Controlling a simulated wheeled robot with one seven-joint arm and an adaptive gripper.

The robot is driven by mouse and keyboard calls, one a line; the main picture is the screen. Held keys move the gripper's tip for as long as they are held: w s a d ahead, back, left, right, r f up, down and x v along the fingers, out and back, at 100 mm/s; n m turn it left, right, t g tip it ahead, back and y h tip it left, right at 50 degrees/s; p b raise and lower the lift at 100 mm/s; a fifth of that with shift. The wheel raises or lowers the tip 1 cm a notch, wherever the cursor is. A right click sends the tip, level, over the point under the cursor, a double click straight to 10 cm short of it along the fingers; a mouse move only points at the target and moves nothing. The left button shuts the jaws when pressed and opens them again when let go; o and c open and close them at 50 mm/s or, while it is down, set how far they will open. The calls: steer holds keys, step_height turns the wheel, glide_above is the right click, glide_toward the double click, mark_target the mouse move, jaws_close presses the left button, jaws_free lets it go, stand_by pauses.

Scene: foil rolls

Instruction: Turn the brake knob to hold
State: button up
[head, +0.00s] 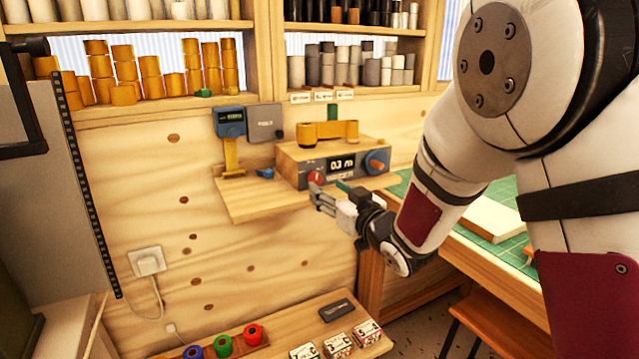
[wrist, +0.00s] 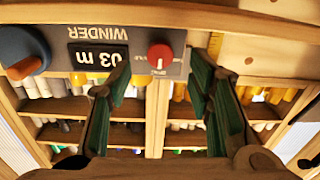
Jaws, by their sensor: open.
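A round red knob (head: 316,178), apparently the brake knob, sits on the panel left of the display. The red knob also shows in the wrist view (wrist: 160,53), which is upside down, with a small pale mark on it; the lettering beside it is too small to read. My gripper (head: 318,198) is open in front of the panel. In the wrist view, its green-padded fingers (wrist: 158,82) lie on either side of the knob's line, apart from it, with nothing between them.
A blue and orange crank (head: 377,162) is on the panel's right side. A green cutting mat (head: 480,200) lies on the bench at right.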

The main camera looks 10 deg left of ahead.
mark_target(317, 181)
steer(key=shift+x, duration=2.65)
jaws_close()
